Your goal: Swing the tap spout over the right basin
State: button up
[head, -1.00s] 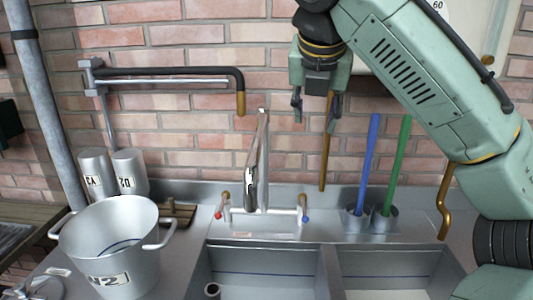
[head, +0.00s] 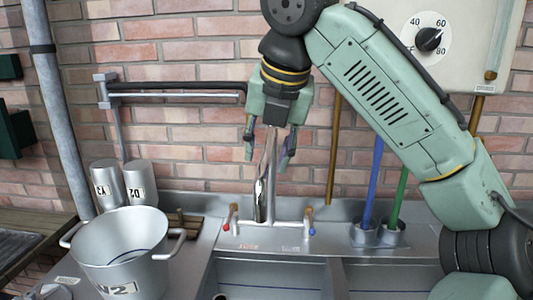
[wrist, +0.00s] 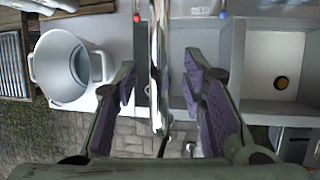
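The chrome tap spout (head: 270,180) rises from the tap body behind the basins. In the wrist view the spout (wrist: 157,60) runs between the fingers, over the left basin side. My gripper (head: 268,152) is open, pointing down at the spout's upper part. In the wrist view the purple-padded fingers of my gripper (wrist: 160,84) are on either side of the spout with gaps, apart from it. The right basin (wrist: 276,60) is to the right, with a dark drain; its edge shows in the head view (head: 390,280). The left basin (head: 270,277) is cut off below.
Red (head: 227,224) and blue (head: 311,230) tap handles flank the spout. Blue (head: 374,180) and green (head: 398,195) handles stand in cups at right. A dial box (head: 460,45) hangs on the wall.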

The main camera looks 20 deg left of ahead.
jog(key=shift+w+a+f, duration=0.2)
jog(key=shift+a+f, duration=0.05)
jog(key=shift+f, duration=0.3)
grip_shut()
dwell(0.5)
